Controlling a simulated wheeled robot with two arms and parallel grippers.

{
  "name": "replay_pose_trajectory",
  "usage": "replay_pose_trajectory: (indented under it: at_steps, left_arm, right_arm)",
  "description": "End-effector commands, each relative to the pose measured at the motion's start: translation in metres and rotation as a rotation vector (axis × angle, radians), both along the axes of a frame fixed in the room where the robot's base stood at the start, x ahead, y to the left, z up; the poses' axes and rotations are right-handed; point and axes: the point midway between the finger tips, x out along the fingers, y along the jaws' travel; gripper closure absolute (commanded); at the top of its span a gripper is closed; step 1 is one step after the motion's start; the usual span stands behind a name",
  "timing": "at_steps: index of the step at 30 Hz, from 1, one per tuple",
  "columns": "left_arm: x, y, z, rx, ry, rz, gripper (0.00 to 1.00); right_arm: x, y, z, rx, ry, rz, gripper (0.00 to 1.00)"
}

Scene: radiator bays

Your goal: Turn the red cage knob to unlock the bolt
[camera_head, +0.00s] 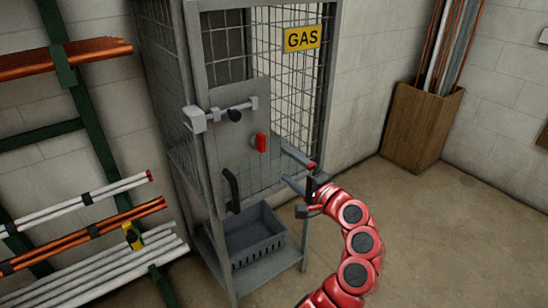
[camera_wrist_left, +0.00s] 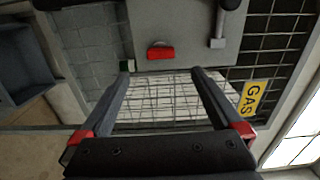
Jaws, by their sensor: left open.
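The red knob (camera_head: 261,143) is on the grey plate (camera_head: 240,95) of the gas cage door. It also shows in the wrist view (camera_wrist_left: 160,53), lying across the picture just beyond the fingertips. My right gripper is out of view.
A grey crate (camera_head: 252,240) sits at the cage's base. A yellow GAS sign (camera_head: 303,39) hangs on the mesh. Pipe racks (camera_head: 90,150) stand left; a wooden bin (camera_head: 418,125) stands right. Floor between is clear.

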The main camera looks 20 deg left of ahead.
Motion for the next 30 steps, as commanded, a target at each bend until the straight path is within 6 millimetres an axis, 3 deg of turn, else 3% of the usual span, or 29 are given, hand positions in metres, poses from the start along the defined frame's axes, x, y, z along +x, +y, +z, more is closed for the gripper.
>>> replay_pose_trajectory:
  at_steps: [3, 9, 22, 26, 30]
  left_arm:
    - [-0.015, -0.022, -0.001, 0.002, -0.001, -0.006, 0.0]
    - [-0.03, -0.04, 0.0, 0.001, 0.0, -0.002, 0.0]
    - [-0.033, -0.043, 0.0, 0.001, -0.001, 0.0, 0.0]
    - [-0.03, -0.043, -0.001, 0.007, -0.001, -0.013, 0.0]
    - [0.002, -0.055, -0.018, 0.055, -0.003, -0.156, 0.0]
  right_arm:
    - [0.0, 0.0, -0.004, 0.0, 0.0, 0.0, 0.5]
    - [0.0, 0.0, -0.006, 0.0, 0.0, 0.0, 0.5]
    - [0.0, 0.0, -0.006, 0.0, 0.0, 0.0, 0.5]
    - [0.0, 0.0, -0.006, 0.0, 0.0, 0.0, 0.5]
    - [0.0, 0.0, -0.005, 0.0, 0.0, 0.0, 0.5]
